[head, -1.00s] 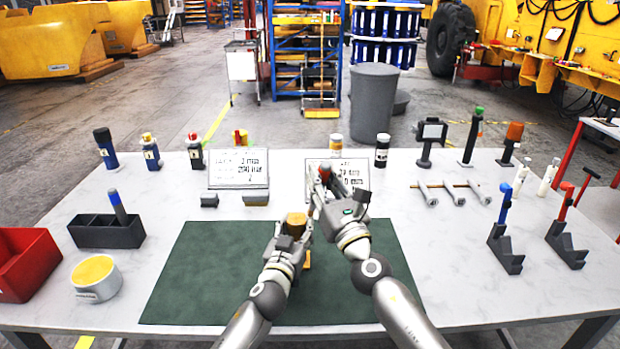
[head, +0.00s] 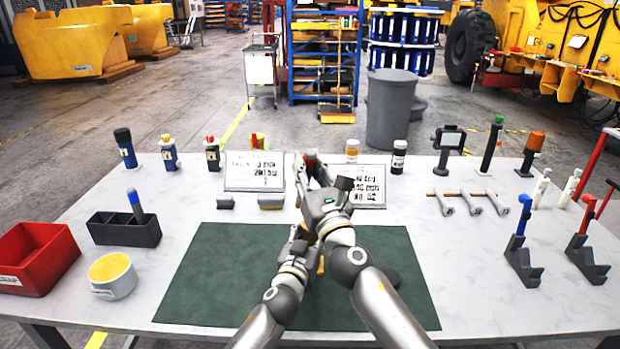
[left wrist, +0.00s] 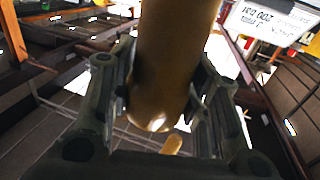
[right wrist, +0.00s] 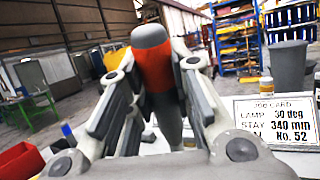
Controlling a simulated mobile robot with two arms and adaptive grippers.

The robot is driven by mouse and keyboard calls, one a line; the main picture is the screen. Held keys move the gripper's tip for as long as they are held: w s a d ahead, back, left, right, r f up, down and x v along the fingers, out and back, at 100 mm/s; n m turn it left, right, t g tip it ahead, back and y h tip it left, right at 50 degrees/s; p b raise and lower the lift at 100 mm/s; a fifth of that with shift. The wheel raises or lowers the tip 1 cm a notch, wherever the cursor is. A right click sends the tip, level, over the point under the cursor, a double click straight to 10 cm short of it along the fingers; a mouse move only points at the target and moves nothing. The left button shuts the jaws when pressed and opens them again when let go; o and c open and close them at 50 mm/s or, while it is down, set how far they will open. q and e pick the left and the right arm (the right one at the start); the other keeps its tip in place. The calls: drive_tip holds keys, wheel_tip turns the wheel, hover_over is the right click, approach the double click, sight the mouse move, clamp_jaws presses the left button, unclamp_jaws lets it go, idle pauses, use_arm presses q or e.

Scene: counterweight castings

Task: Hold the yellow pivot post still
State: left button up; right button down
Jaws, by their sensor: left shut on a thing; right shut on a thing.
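The yellow pivot post (left wrist: 175,60) stands between the fingers of my left gripper (left wrist: 165,100) in the left wrist view, and that gripper is shut on it. In the head view my left gripper (head: 303,240) is over the green mat; my right arm hides most of the post. A small yellow bit (head: 320,266) shows there between the arms. My right gripper (head: 312,178) is above and beyond the left one.
The green mat (head: 215,285) lies under both arms, with a dark round piece (head: 388,277) on it. Two cards (head: 254,170) stand behind the mat. A red bin (head: 40,255), a dark caddy (head: 122,230) and a cup (head: 112,275) are left; stands (head: 520,260) are right.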

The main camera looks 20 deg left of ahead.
sight(312, 157)
drive_tip(key=shift+r, duration=2.1)
use_arm(q)
drive_tip(key=o, duration=1.5)
